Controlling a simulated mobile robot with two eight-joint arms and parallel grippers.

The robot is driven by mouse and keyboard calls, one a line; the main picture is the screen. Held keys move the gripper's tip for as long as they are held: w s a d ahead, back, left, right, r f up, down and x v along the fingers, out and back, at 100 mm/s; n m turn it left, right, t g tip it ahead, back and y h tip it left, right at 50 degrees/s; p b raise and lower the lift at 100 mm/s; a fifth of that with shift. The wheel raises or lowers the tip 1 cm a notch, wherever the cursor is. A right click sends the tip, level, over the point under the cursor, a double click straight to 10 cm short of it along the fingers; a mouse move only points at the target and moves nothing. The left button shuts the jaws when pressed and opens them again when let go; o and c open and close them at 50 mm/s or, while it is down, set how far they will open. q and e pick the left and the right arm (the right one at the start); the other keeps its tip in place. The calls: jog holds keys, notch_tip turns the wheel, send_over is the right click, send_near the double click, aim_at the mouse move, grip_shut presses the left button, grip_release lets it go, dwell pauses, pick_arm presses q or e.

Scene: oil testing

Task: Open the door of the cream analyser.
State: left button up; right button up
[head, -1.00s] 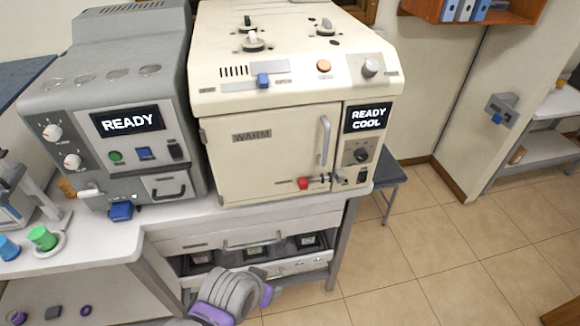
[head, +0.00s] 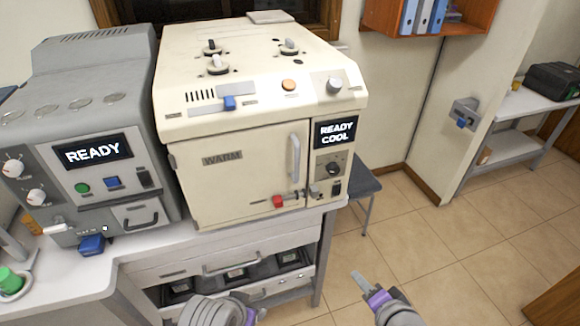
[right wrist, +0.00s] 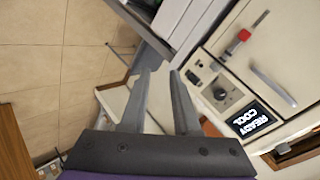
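The cream analyser (head: 215,190) stands on the bench in the middle of the head view. Its front door (head: 235,170) is shut and marked WARM. An upright grey handle (head: 294,157) is at the door's right edge, with a red-ended latch (head: 278,201) below. The handle (right wrist: 272,87), red latch end (right wrist: 243,36) and READY COOL display (right wrist: 250,120) also show in the right wrist view. My right gripper (head: 360,281) is below and right of the analyser, clear of it. Its fingers (right wrist: 161,72) are apart and empty.
A grey analyser (head: 110,175) marked READY stands close on the left. A drawer unit (head: 200,262) is under the bench, its lower tray holding dark boxes. A blue-grey stool (head: 364,186) is right of the bench. The tiled floor (head: 450,260) to the right is open.

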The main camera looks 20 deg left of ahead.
jog(key=w+a+r+m+t+y, duration=0.4)
jog(key=w+a+r+m, duration=0.2)
jog(key=a+r+m, duration=0.5)
jog(key=m+t+h, duration=0.2)
jog(key=m+t, duration=0.1)
jog(key=m, duration=1)
send_near(297, 166)
jog(key=shift+m, duration=0.3)
jog(key=p+x, duration=0.1)
jog(key=x, duration=0.9)
jog(key=shift+w+a, duration=0.1)
jog(key=shift+w, duration=0.2)
pick_arm(q)
jog(key=shift+w+d+r, duration=0.4)
jog(key=shift+w+r, duration=0.25)
jog(key=shift+r, duration=0.2)
pick_arm(e)
grip_shut()
